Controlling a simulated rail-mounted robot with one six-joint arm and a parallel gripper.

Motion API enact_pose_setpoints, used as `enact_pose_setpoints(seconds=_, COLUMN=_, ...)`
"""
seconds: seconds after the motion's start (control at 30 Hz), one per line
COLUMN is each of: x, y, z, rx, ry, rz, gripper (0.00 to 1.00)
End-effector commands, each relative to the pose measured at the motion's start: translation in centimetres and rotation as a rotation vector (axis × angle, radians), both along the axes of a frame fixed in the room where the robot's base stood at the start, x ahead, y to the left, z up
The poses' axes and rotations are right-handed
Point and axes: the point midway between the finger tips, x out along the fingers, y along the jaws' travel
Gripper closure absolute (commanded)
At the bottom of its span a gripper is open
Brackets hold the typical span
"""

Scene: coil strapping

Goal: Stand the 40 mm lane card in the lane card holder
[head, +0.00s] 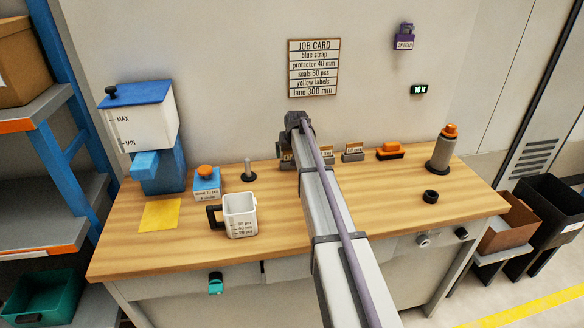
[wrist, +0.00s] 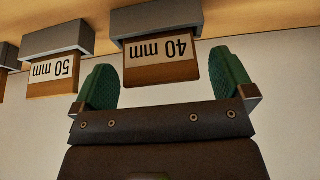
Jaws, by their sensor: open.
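The 40 mm lane card (wrist: 162,58), a wooden block with a white label, shows upside down in the wrist view. It sits against a grey block (wrist: 155,18). My gripper (wrist: 164,66) is open, with one green finger on each side of the card and a visible gap on both sides. In the head view my arm hides the gripper and part of the card row. I cannot tell which thing is the lane card holder.
A 50 mm card (wrist: 54,68) stands beside the 40 mm card in its own grey block. A small card stand (head: 353,153) and an orange-topped tool (head: 390,151) are right of my arm. The front right bench is mostly clear.

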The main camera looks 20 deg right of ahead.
Motion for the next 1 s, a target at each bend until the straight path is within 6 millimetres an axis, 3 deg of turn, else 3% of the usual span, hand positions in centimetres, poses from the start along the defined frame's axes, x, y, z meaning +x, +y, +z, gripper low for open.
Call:
enact_pose_setpoints(seconds=0.03, x=0.34, y=-0.09, z=-1.23, rx=0.0, ry=0.0, rz=0.0, gripper=0.0)
enact_pose_setpoints(seconds=0.23, x=0.33, y=-0.08, z=-0.75, rx=0.0, ry=0.0, rz=0.0, gripper=0.0)
enact_pose_setpoints(seconds=0.73, x=0.31, y=-0.08, z=-0.74, rx=0.0, ry=0.0, rz=0.0, gripper=0.47)
enact_pose_setpoints(seconds=1.0, x=0.32, y=-0.09, z=-0.42, rx=0.0, ry=0.0, rz=0.0, gripper=0.49)
